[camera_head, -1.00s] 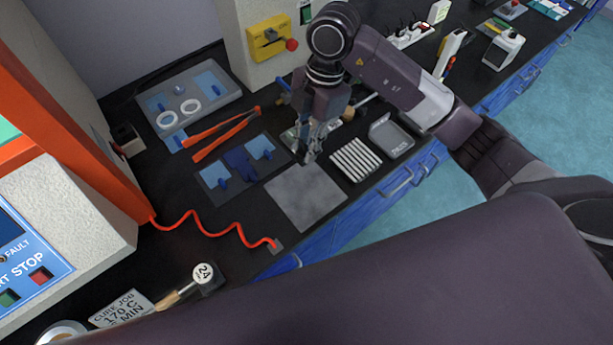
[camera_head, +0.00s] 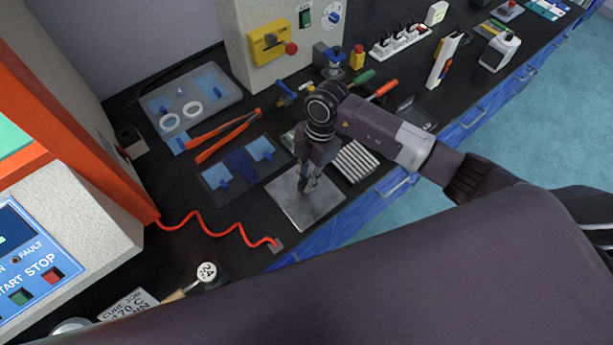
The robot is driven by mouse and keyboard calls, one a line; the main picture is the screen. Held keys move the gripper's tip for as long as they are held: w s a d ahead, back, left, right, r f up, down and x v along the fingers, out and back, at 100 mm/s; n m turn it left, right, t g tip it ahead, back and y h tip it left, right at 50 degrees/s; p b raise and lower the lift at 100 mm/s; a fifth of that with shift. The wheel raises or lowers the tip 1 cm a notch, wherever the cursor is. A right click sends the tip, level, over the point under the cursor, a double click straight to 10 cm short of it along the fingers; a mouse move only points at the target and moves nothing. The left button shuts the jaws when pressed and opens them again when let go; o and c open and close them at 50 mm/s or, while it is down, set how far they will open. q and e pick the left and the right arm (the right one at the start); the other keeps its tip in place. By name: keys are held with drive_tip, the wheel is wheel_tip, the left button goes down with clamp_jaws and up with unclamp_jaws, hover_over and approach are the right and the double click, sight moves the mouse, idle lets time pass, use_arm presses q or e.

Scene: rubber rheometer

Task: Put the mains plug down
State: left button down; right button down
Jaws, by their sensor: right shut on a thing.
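My right gripper (camera_head: 305,192) points down over the grey metal plate (camera_head: 318,212) at the bench's front edge. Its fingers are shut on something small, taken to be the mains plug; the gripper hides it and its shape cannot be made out. I cannot tell whether it touches the plate. A white power strip (camera_head: 408,46) with several dark plugs in it lies at the back right. My left gripper is out of view.
Left of the plate is a dark tray with blue pieces (camera_head: 238,168); right of it is a ribbed white block (camera_head: 356,161). A red coiled cord (camera_head: 210,229) lies in front. Red-handled tongs (camera_head: 222,137) lie behind. Bare black bench remains around the cord.

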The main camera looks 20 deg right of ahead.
drive_tip(key=shift+f, duration=0.1)
drive_tip(key=c, duration=1.8)
unclamp_jaws()
drive_tip(key=shift+w+d+r+b, duration=0.15)
drive_tip(key=shift+d+r+b, duration=0.35)
drive_tip(key=shift+r, duration=1.5)
drive_tip(key=shift+w+d+r+b, duration=0.2)
drive_tip(key=shift+r+b, duration=0.45)
drive_tip(key=shift+r, duration=1.4)
drive_tip(key=shift+w+d+r+b, duration=0.1)
drive_tip(key=shift+d+r+b, duration=0.4)
drive_tip(key=shift+r, duration=1.5)
drive_tip(key=shift+a, duration=0.1)
